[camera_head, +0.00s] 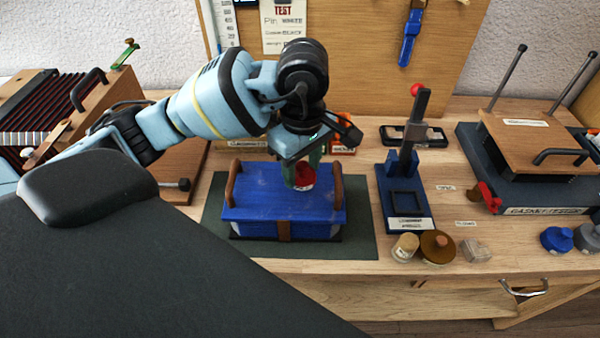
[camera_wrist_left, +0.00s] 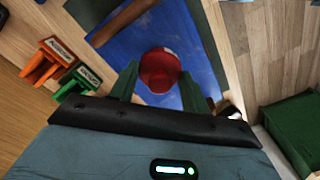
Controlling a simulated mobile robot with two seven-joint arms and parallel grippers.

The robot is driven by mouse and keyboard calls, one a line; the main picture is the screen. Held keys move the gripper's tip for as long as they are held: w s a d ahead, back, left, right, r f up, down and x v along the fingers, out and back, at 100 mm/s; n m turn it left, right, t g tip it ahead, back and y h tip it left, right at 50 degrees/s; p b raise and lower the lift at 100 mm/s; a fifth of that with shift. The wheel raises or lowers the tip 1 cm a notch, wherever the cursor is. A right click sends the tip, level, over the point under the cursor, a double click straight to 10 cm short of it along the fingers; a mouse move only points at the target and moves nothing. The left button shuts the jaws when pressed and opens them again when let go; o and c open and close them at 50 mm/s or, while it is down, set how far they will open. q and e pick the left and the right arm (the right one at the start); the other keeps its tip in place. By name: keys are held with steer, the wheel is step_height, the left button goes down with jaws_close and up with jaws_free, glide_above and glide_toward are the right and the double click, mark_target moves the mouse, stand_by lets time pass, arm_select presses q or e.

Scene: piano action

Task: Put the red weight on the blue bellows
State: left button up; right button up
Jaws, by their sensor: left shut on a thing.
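The red weight (camera_head: 303,176) is a small red round piece held between the green fingers of my left gripper (camera_head: 304,160). It also shows in the left wrist view (camera_wrist_left: 160,70), between the two green fingertips. The blue bellows (camera_head: 262,191) is a blue box with a wooden handle at each end, on a dark green mat (camera_head: 350,248). The weight is over the right part of the bellows' top. I cannot tell if it touches the top. My left gripper is shut on the weight. My right gripper is not in view.
A dark blue stand (camera_head: 404,190) with a red-knobbed post is right of the bellows. Round weights, one brown (camera_head: 437,246), stand near the front edge. A gasket tester (camera_head: 530,165) is at the right. An accordion (camera_head: 50,110) is at the left. Orange and green holders (camera_wrist_left: 45,62) are behind the bellows.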

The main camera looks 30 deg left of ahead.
mark_target(300, 176)
arm_select(q)
steer(key=f, duration=0.1)
steer(key=a+f, duration=0.1)
steer(key=shift+w+f, duration=0.25)
steer(key=shift+f, duration=0.1)
steer(key=shift+d+f, duration=0.1)
steer(key=shift+f, duration=0.3)
steer(key=shift+f, duration=0.1)
steer(key=o, duration=1.2)
